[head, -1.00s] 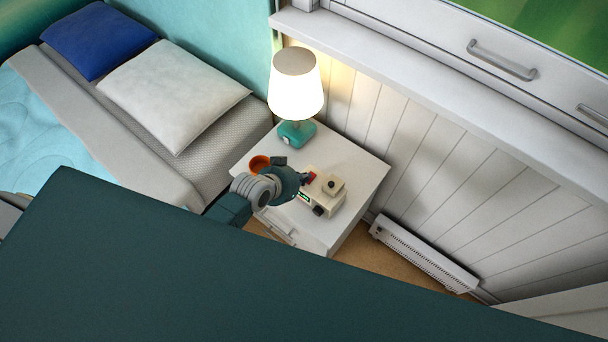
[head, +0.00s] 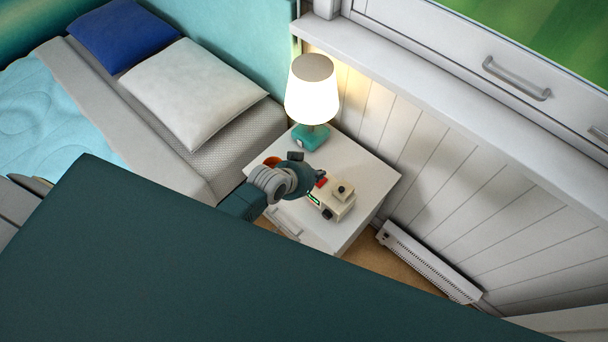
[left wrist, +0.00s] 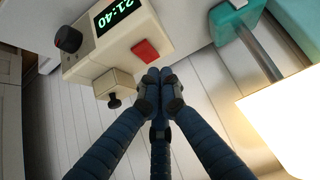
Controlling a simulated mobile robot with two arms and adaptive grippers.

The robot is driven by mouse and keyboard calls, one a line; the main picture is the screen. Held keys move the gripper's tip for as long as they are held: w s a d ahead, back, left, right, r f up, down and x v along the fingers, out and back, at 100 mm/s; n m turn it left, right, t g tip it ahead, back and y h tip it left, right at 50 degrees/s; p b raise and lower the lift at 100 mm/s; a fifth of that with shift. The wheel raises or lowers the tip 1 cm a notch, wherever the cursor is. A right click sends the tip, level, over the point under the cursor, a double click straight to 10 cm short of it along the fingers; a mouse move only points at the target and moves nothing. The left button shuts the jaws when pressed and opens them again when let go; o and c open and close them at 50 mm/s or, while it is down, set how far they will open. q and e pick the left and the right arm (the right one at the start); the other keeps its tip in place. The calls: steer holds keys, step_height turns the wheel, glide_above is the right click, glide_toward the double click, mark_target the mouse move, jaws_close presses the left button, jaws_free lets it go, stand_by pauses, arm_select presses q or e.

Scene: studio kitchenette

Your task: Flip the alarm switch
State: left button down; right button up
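The cream alarm clock (head: 333,200) stands on the white nightstand (head: 355,170). It has a green-lit display (left wrist: 115,14) reading 21:40, a dark knob (left wrist: 68,39) and a cream block with a small black knob (left wrist: 114,101). A red rectangular switch (left wrist: 145,51) sits on its body; it also shows in the head view (head: 321,182). My left gripper (left wrist: 158,74) has its fingers together and empty, with the tips close to the red switch. I cannot tell whether they touch it. In the head view the left wrist hides part of the gripper. My right gripper is not in view.
A lit lamp (head: 312,90) with a teal base stands at the back of the nightstand. An orange cup (head: 272,161) is partly hidden behind my left wrist. The bed is at the left, and a panelled wall and heater (head: 428,262) are at the right.

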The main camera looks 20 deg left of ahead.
arm_select(q)
step_height(320, 180, up, 3)
steer(key=shift+f+p, duration=0.15)
steer(key=shift+p, duration=0.6)
steer(key=s+f+v, duration=0.1)
steer(key=v, duration=0.9)
steer(key=shift+s+a+f+b, duration=0.2)
steer(key=shift+a+b, duration=0.05)
steer(key=shift+b, duration=0.15)
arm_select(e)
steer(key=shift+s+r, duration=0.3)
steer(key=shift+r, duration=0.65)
